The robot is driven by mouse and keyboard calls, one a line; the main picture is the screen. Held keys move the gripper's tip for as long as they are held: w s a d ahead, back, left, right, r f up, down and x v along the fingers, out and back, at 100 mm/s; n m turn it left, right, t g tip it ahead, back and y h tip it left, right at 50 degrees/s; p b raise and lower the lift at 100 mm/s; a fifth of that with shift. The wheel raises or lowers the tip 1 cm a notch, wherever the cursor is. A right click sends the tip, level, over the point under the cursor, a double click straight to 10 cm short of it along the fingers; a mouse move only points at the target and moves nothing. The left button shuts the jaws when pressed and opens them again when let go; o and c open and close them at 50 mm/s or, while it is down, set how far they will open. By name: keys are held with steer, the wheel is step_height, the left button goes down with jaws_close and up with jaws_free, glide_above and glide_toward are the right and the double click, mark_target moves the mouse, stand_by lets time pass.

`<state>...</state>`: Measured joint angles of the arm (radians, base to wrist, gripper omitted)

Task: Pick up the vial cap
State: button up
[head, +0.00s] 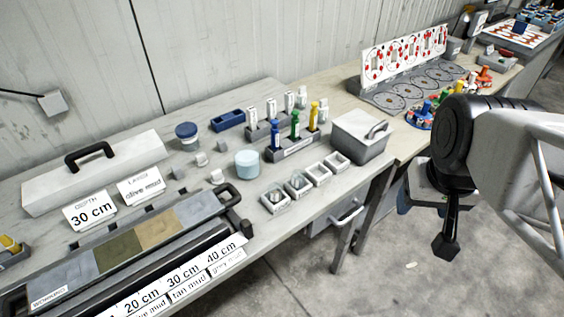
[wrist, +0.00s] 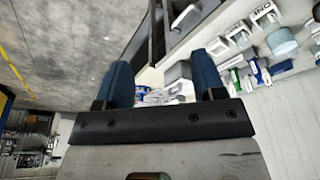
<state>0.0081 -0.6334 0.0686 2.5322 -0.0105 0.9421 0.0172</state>
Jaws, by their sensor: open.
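Slim vials with blue (head: 275,134), green (head: 295,124) and yellow (head: 313,115) tops stand upright in a grey rack (head: 297,148) on the bench. I cannot tell for sure which small piece is the vial cap. My gripper shows in the wrist view (wrist: 163,80), its two blue fingers wide apart with nothing held between them. In the head view my arm hangs at the right, beyond the bench's front edge, well away from the vial rack. The fingers are mostly hidden there behind the wrist.
Small square trays (head: 298,185) line the bench front. A lidded grey box (head: 360,137) stands right of them. A light blue jar (head: 247,165) and blue-lidded jar (head: 187,136) stand left of the rack. The long core tray (head: 120,248) fills the left front. Open floor lies before the bench.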

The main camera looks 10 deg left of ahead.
steer(key=shift+c, duration=1.2)
